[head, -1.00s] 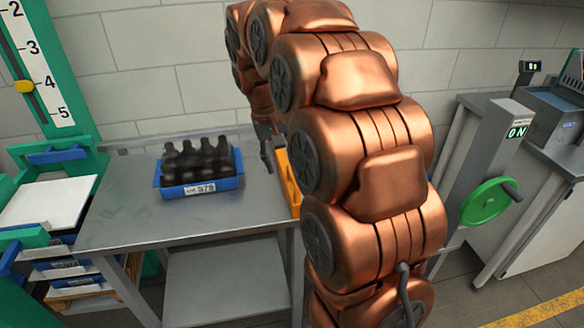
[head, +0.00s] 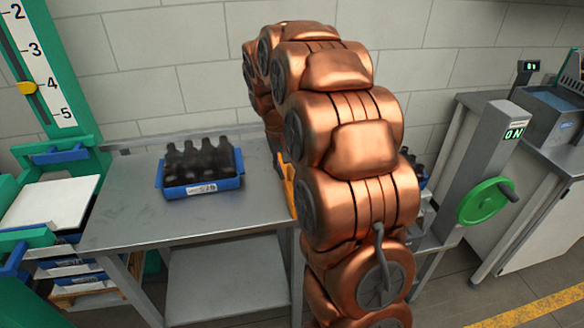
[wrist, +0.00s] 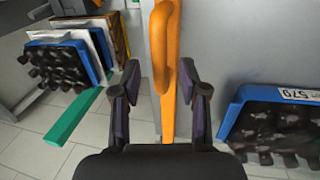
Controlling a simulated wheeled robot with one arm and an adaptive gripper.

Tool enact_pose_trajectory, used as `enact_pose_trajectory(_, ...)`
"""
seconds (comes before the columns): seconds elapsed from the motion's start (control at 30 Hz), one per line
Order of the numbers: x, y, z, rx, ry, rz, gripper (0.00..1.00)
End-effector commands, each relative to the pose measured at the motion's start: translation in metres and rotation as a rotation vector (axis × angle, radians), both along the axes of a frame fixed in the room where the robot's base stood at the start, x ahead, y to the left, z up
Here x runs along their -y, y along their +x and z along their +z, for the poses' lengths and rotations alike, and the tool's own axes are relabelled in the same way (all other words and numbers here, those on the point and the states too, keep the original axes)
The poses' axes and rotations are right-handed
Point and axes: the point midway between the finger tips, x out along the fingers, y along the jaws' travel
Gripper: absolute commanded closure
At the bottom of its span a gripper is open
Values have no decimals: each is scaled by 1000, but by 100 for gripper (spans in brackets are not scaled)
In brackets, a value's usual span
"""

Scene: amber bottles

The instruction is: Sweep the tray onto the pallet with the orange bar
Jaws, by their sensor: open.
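The blue tray (head: 203,187) of dark bottles sits on the grey metal table, its white label facing me. Its near part also shows at right in the wrist view (wrist: 290,97). The orange bar (head: 289,186) lies at the table's right end, partly hidden by my arm. In the wrist view the bar (wrist: 165,110) and its raised handle run up the middle. My gripper (wrist: 160,78) is open, one finger either side of the bar, with gaps visible. My arm hides the gripper in the head view. I cannot tell which stack holds the pallet.
A stack with a bottle tray (wrist: 60,62) and white sheet shows left in the wrist view. A green lift frame (head: 90,140) with a white board (head: 48,202) stands left of the table. A green handwheel (head: 485,201) stands right. The table between tray and bar is clear.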

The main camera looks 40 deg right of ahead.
Motion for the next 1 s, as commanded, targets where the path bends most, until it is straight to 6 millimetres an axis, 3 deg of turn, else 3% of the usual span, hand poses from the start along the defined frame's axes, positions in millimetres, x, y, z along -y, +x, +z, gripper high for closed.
enact_pose_trajectory(0.2, 2, -2, -11, -1, 0, 0, 57)
enact_pose_trajectory(0.5, 2, -1, -13, 0, 0, 1, 58)
enact_pose_trajectory(0.9, 2, -2, -13, 0, 0, 1, 99)
enact_pose_trajectory(1.0, 2, -2, -13, 0, 0, 1, 100)
